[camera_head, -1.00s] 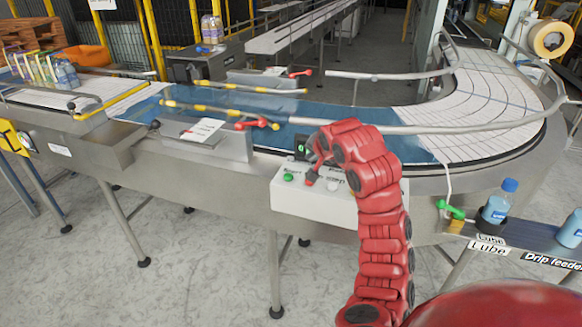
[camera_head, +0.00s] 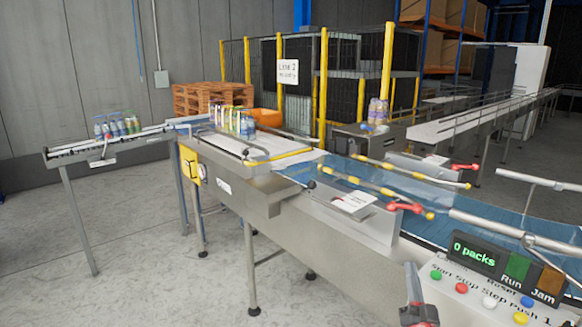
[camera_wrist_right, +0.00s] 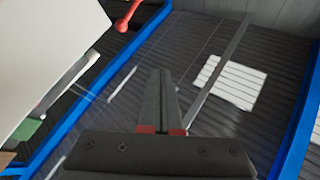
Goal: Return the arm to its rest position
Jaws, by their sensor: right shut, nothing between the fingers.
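My right gripper (camera_head: 411,268) shows at the bottom of the head view, its grey fingers pointing up beside the left end of the control panel (camera_head: 492,290). A little red of my arm shows beneath it; the rest of the arm is out of the picture. In the right wrist view the gripper's two dark fingers (camera_wrist_right: 162,75) are together with nothing between them. I cannot tell whether it touches the panel. My left gripper is not in view.
The conveyor (camera_head: 340,183) runs beside the panel, with red-handled clamps (camera_head: 405,207) on its rail. The panel's display (camera_head: 476,253) reads "0 packs". Bottles (camera_head: 232,122) stand at the infeed. A blue-edged dark ribbed surface (camera_wrist_right: 205,45) lies below the wrist camera. Floor is clear at left.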

